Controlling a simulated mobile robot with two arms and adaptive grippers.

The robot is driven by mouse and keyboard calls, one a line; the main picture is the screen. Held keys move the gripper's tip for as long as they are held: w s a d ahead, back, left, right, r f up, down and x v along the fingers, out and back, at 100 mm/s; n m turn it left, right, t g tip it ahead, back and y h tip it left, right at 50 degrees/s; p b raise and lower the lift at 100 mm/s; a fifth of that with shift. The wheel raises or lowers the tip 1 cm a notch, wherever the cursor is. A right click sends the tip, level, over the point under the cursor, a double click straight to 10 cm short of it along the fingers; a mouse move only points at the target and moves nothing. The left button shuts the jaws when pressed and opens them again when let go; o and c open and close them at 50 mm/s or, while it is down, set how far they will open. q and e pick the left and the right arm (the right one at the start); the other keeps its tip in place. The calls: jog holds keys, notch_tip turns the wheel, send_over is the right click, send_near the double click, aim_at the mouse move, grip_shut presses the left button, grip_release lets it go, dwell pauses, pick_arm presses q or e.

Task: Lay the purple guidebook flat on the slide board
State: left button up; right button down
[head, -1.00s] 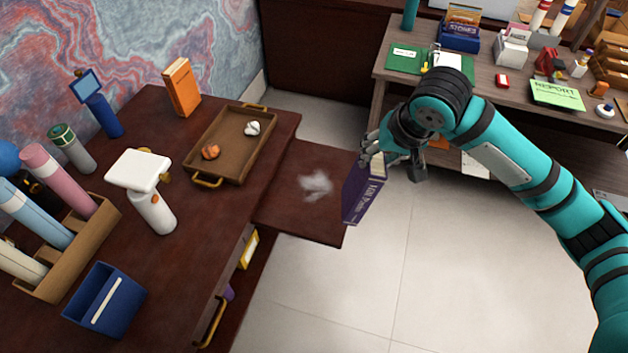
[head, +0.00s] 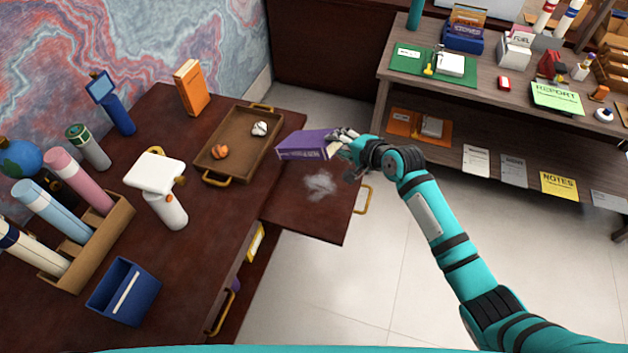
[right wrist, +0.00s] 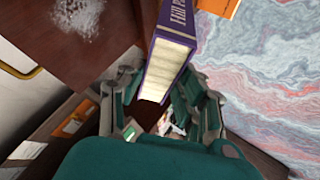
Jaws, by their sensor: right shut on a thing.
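The purple guidebook (head: 308,145) is held in my right gripper (head: 345,145), which grips its right end in the head view. The book is above the back part of the slide board, its cover facing up and its spine toward the viewer. In the right wrist view the guidebook (right wrist: 172,50) stands out from between the fingers of the right gripper (right wrist: 160,95), spine and page edges showing. The slide board (head: 300,215) is the dark red-brown leaf pulled out from the desk, with a whitish smudge (head: 320,184) on it and a brass handle (head: 363,199). My left gripper is out of view.
On the desk, a brown tray (head: 217,177) with two crumpled balls lies left of the board. An orange book (head: 191,88), a white-headed lamp-like device (head: 156,170) and a blue box (head: 124,292) stand nearby. The board's front part is clear apart from the smudge.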

jog(key=shift+f+m+t, duration=0.3)
jog(key=shift+f, duration=0.5)
notch_tip(320, 180, down, 10)
jog(key=b, duration=0.9)
jog(key=shift+r, duration=0.15)
jog(key=c, duration=1)
grip_release()
jog(key=shift+c, duration=0.2)
